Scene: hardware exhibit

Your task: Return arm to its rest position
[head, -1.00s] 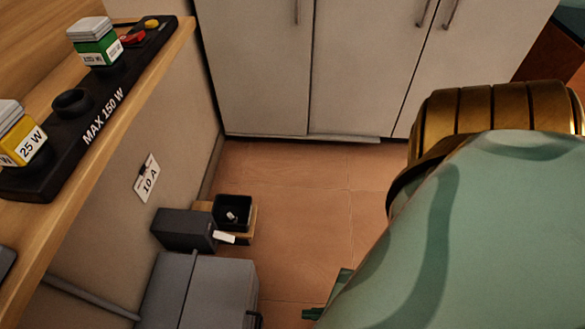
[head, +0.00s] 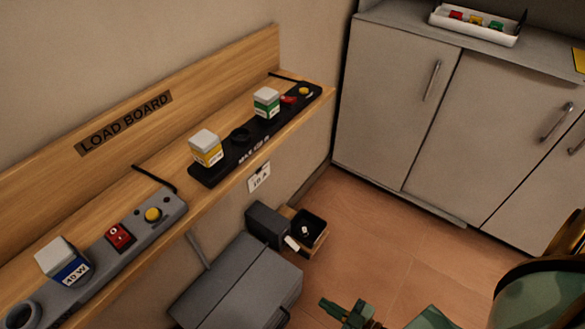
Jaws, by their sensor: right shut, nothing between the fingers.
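My right arm (head: 545,295) comes in at the bottom right, its green and brass links partly cut off by the frame edge. My right gripper (head: 335,308) is a small green shape at the bottom centre, low over the tiled floor. It is shut and empty, apart from the grey case and the shelf. My left arm and left gripper are out of view.
A wooden shelf (head: 120,215) runs along the left wall with a black strip (head: 220,168) and a grey strip (head: 160,199). A grey case (head: 240,285) and an open black box (head: 307,228) stand below. Cabinets (head: 390,110) stand behind; floor (head: 400,240) between is clear.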

